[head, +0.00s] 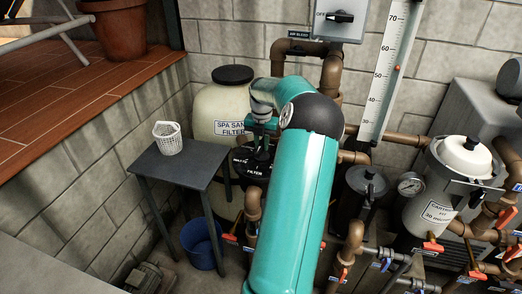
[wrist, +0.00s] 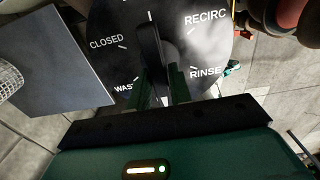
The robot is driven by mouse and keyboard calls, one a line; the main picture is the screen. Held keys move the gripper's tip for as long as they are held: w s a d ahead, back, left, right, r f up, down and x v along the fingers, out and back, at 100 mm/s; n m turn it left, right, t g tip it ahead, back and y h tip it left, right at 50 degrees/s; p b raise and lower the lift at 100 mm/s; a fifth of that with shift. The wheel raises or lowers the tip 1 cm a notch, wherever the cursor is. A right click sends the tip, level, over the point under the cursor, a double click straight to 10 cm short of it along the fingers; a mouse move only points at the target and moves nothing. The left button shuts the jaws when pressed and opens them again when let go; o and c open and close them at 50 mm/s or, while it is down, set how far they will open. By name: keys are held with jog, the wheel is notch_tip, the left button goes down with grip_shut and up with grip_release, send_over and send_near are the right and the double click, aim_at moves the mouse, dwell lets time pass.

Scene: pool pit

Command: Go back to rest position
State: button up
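The dial (wrist: 112,62) shows CLOSED, RECIRC, RINSE and part of WASTE. The teal arm reaches up and forward across the middle of the head view and hides part of the filter and pipes.
A grey table (head: 190,166) with a white basket (head: 168,138) stands left of the filter (head: 222,105). A blue bucket (head: 202,243) is below. Brown pipes (head: 331,75), a gauge (head: 410,184) and a cartridge filter (head: 436,204) crowd the right. A block wall (head: 70,185) bounds the left.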

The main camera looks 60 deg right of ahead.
jog(key=o, duration=0.4)
jog(key=shift+o, duration=0.2)
jog(key=shift+r, duration=3.5)
